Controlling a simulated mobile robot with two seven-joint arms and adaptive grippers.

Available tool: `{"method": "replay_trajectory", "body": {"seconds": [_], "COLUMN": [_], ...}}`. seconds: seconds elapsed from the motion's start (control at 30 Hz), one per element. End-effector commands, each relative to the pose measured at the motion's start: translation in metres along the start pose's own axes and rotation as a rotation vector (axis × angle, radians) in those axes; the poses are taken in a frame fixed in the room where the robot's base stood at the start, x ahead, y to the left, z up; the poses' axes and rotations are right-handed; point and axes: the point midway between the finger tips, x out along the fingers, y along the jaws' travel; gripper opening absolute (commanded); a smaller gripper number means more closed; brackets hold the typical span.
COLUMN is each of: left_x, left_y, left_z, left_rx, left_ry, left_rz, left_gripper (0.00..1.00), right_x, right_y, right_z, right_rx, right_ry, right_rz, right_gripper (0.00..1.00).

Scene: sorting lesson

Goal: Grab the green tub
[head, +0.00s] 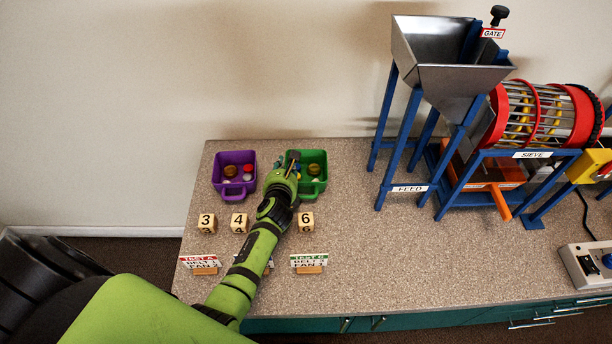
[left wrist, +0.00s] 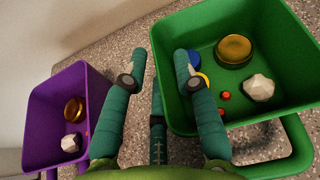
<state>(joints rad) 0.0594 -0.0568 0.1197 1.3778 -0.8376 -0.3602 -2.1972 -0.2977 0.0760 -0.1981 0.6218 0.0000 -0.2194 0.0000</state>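The green tub (head: 323,172) stands at the back of the bench, right of the purple tub. In the left wrist view the green tub (left wrist: 288,45) holds a bronze disc (left wrist: 233,50), a white faceted piece (left wrist: 258,88), small red pieces and a blue piece. Its handle (left wrist: 299,140) is at lower right. My left gripper (left wrist: 160,64) is open, with one finger over the tub's inside and the other outside its left wall. I cannot tell whether either touches. In the head view my left gripper (head: 292,160) partly covers the tub's left side. My right gripper is not in view.
The purple tub (head: 218,178) with several pieces stands close on the left. Number blocks (head: 306,222) and label cards (head: 309,262) stand in front. A hopper (head: 440,72) on a blue frame and a sieve drum (head: 535,115) are at right. The bench middle is clear.

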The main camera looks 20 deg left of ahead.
Motion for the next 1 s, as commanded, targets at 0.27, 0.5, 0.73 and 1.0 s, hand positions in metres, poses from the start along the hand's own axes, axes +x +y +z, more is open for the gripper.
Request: {"method": "replay_trajectory", "body": {"seconds": [0.27, 0.5, 0.73, 1.0], "left_x": [0.000, -0.001, -0.007, -0.014], "left_y": [0.000, 0.000, -0.001, -0.009], "left_z": [0.000, 0.001, 0.018, 0.042], "left_rx": [-0.001, 0.000, 0.002, -0.001], "left_ry": [0.000, 0.000, -0.002, -0.002], "left_rz": [0.000, 0.000, 0.000, -0.002], "left_gripper": [0.00, 0.00, 0.00, 0.00], "right_x": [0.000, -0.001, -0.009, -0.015], "right_y": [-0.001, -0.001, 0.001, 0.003], "right_z": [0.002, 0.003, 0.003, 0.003], "right_rx": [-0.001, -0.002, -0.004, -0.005], "right_ry": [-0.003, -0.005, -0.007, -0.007], "right_rz": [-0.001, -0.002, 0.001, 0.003], "right_gripper": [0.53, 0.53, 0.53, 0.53]}}
